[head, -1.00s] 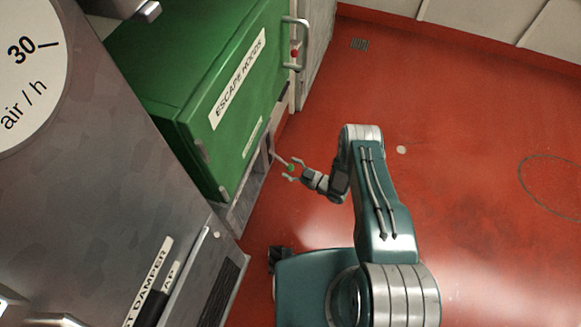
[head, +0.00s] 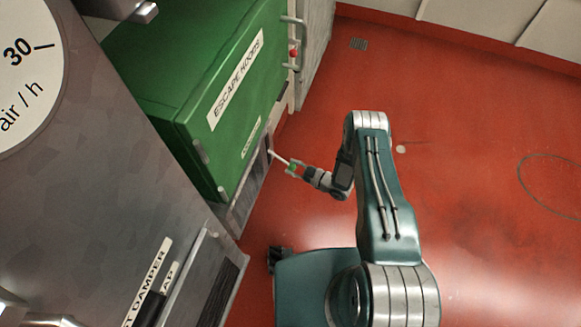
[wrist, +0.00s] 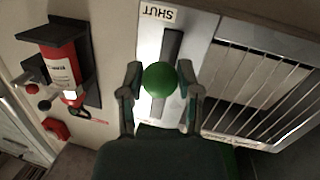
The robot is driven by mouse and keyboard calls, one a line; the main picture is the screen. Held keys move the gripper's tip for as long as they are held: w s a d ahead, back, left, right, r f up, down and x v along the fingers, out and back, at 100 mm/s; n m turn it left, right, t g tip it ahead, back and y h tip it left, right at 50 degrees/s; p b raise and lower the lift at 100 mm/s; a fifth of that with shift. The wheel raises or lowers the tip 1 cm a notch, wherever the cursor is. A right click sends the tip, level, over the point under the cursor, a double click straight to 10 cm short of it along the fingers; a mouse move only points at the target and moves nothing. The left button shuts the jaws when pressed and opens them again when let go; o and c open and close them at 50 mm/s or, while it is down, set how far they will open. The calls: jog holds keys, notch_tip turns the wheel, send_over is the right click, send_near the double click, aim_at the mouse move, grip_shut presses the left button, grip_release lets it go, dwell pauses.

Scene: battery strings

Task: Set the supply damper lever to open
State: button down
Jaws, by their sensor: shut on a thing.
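The damper lever is a pale rod (head: 280,158) with a green ball knob, sticking out from a low grey panel under the green cabinet. In the wrist view the green knob (wrist: 160,79) sits between the two fingers of my gripper (wrist: 160,92). My gripper (head: 293,168) is shut on the knob in the head view too. Behind the knob is a metal plate with a dark slot (wrist: 173,50). A "SHUT" label (wrist: 159,12) is at the plate's top edge. The rod is hidden behind the knob in the wrist view.
A louvred grille (wrist: 260,90) is right of the slot plate. A red extinguisher (wrist: 60,60) hangs on the left. The green "ESCAPE HOODS" cabinet (head: 190,60) overhangs the lever panel. Open red floor (head: 450,130) lies to the right.

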jog(key=shift+d+r+h, duration=0.2)
jog(key=shift+r+h, duration=0.1)
jog(key=shift+r, duration=0.25)
notch_tip(320, 180, up, 15)
jog(key=a+n+g+h, duration=0.1)
jog(key=g+h, duration=0.3)
jog(key=h, duration=0.4)
jog(key=shift+w+a+f+h, duration=0.15)
jog(key=shift+w+a+h, duration=0.15)
jog(key=shift+w+a, duration=0.15)
jog(key=shift+c, duration=1.5)
grip_release()
jog(key=shift+s, duration=0.15)
